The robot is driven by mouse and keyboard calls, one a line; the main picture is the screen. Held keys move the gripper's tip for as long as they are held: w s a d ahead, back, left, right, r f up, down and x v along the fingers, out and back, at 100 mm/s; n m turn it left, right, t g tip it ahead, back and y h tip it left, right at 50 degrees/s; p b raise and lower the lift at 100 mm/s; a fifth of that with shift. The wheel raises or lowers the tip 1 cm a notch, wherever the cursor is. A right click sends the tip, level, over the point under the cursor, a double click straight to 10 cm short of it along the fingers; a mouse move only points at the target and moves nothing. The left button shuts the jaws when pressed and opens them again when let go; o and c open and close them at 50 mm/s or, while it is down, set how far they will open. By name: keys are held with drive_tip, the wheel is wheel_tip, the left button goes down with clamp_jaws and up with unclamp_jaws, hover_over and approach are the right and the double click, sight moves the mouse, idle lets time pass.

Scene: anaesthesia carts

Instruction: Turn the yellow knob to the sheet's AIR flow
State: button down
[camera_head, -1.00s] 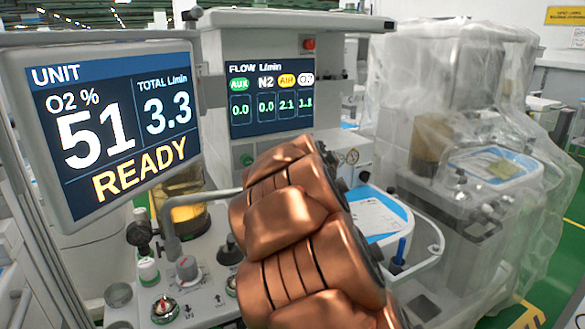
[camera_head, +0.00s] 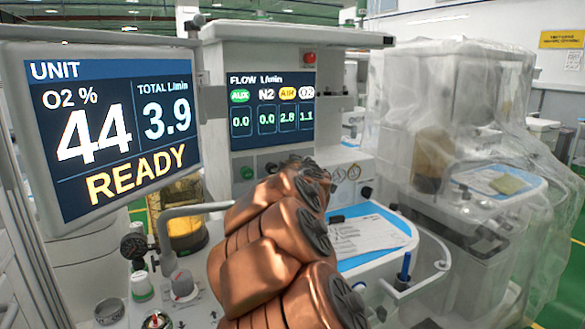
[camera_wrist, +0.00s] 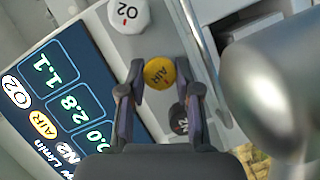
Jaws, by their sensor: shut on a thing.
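The yellow AIR knob (camera_wrist: 159,73) shows in the wrist view between the fingertips of my gripper (camera_wrist: 159,84), which is shut on it. In the head view my copper-coloured arm hides the knob and the gripper. The flow display (camera_head: 271,108) reads AUX 0.0, N2 0.0, AIR 2.8 and O2 1.1. The unit screen (camera_head: 115,128) reads O2 44 %, total 3.9 L/min and READY. The sheet (camera_head: 365,236) lies on a blue-edged tray to the right of my arm; its writing is too small to read.
In the wrist view a white O2 knob (camera_wrist: 128,14) is on one side of the yellow knob and a black knob (camera_wrist: 178,118) is close on the other. A metal rail (camera_wrist: 200,45) runs beside them. A plastic-covered cart (camera_head: 465,150) stands at the right.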

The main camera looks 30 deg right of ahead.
drive_tip(key=c, duration=0.8)
unclamp_jaws()
drive_tip(key=v, duration=1.2)
